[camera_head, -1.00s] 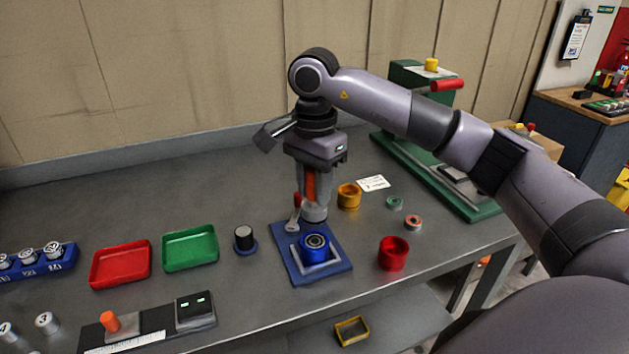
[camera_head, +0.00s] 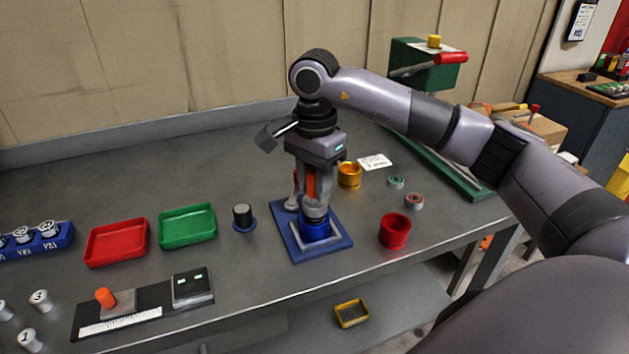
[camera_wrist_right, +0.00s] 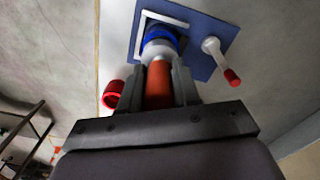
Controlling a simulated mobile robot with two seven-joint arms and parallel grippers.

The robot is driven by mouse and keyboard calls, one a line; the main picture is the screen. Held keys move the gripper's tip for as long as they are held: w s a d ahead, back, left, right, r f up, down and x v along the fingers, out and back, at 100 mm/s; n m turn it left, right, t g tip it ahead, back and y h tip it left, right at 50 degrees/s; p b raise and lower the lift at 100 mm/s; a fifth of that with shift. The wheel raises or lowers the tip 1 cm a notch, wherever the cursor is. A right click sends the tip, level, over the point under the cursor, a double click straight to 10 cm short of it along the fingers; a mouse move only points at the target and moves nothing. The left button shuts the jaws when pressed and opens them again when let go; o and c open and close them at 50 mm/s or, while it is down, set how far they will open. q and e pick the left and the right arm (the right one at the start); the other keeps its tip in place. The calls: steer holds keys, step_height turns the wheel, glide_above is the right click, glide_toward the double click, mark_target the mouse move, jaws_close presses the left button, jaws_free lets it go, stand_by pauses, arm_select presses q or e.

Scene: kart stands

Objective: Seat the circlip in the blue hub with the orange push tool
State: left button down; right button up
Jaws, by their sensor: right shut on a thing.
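My right gripper (camera_head: 313,192) is shut on the orange push tool (camera_wrist_right: 158,84) and holds it upright over the blue hub (camera_head: 315,232). The tool's wide grey lower end (camera_head: 315,210) is at the hub's top and covers its opening; whether it is pressed in I cannot tell. The hub stands in a pale square frame on the blue base plate (camera_head: 339,243); it also shows in the right wrist view (camera_wrist_right: 160,33) beyond the tool. The circlip is hidden. My left gripper is not in view.
A lever with a red knob (camera_wrist_right: 232,77) stands on the plate beside the hub. A red cup (camera_head: 395,231) is to the right, a yellow cup (camera_head: 349,175) behind. Green (camera_head: 187,226) and red (camera_head: 116,244) trays and a dark round piece (camera_head: 243,217) are left.

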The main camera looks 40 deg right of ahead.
steer(key=shift+f+b, duration=0.45)
steer(key=shift+f, duration=0.2)
stand_by(1.4)
steer(key=shift+r+p, duration=1.8)
steer(key=shift+r, duration=1.85)
